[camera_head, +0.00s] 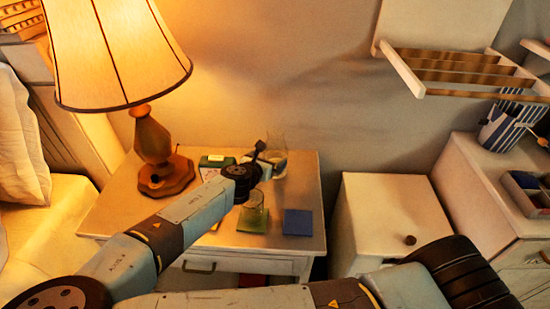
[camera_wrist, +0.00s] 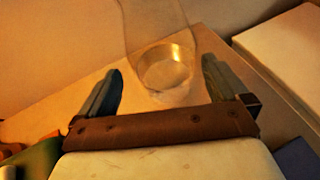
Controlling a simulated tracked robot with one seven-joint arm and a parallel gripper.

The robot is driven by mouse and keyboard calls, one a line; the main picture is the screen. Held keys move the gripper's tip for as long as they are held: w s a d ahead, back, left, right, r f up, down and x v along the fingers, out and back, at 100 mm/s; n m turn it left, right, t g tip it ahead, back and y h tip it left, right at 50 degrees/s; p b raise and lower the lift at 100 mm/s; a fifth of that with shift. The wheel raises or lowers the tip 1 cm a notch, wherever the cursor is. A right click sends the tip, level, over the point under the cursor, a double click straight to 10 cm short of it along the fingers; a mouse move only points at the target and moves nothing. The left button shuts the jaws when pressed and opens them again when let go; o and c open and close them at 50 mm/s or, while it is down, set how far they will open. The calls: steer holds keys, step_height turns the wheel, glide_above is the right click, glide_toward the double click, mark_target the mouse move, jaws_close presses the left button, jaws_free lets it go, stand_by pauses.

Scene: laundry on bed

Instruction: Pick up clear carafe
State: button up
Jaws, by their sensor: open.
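The clear carafe (camera_head: 277,146) stands on the nightstand (camera_head: 110,208), near its back edge against the wall. My gripper (camera_head: 263,155) is beside it, and my wrist partly covers its lower left side. In the wrist view the carafe (camera_wrist: 152,28) looks see-through, with a round amber-tinted base. The base shows between the two open fingers of my gripper (camera_wrist: 162,72), with a gap on each side. The fingers do not appear to touch it. How deep the carafe is between them I cannot tell.
A lit lamp (camera_head: 153,140) stands left on the nightstand. A clear glass (camera_head: 256,200) sits on a green coaster (camera_head: 246,224), beside a blue coaster (camera_head: 298,222). A green-and-white box (camera_head: 213,161) is behind my arm. A white cabinet (camera_head: 385,215) stands to the right.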

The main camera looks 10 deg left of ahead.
mark_target(276, 148)
steer(key=shift+x, duration=3.05)
steer(key=shift+d, duration=0.1)
steer(key=shift+c, duration=0.5)
steer(key=c, duration=1.3)
steer(key=shift+o, duration=0.2)
steer(key=shift+r, duration=0.2)
steer(key=shift+r, duration=1.3)
steer(key=shift+s+r, duration=0.2)
steer(key=shift+r, duration=0.1)
steer(key=s+d+r, duration=0.3)
steer(key=s+r, duration=0.6)
steer(key=s, duration=0.3)
steer(key=shift+s+d+r, duration=0.2)
steer(key=shift+s+d, duration=0.1)
steer(key=shift+s, duration=0.05)
